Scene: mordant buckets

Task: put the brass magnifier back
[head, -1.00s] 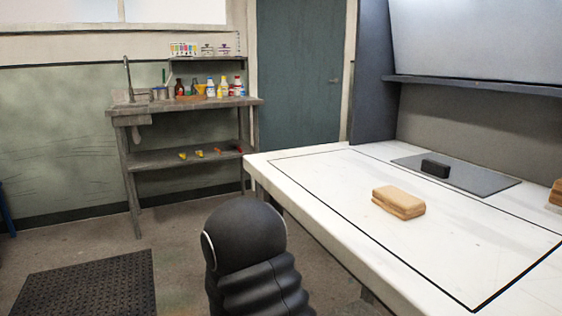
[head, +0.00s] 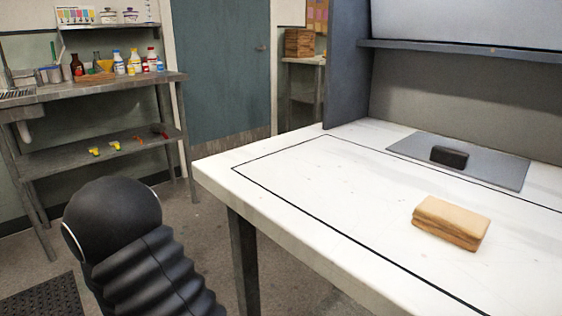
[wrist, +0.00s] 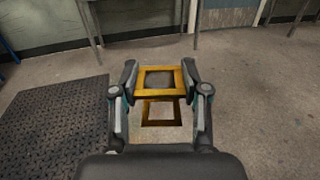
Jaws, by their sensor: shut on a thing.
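The brass magnifier (wrist: 160,94) shows in the wrist view as two square brass-coloured frames, one above the other, with a dark pane in the upper one. My gripper (wrist: 160,80) is shut on its upper frame, one finger on each side. The magnifier is held over the open floor, clear of any surface. In the head view neither the gripper nor the magnifier shows; only part of my arm is seen at the lower left.
A white table (head: 290,215) with a black outline fills the right. On it are a tan block (head: 450,222) and a grey mat (head: 480,170) bearing a black block (head: 449,156). A bench (head: 100,90) with bottles stands at the left. A perforated floor mat (wrist: 55,115) lies below.

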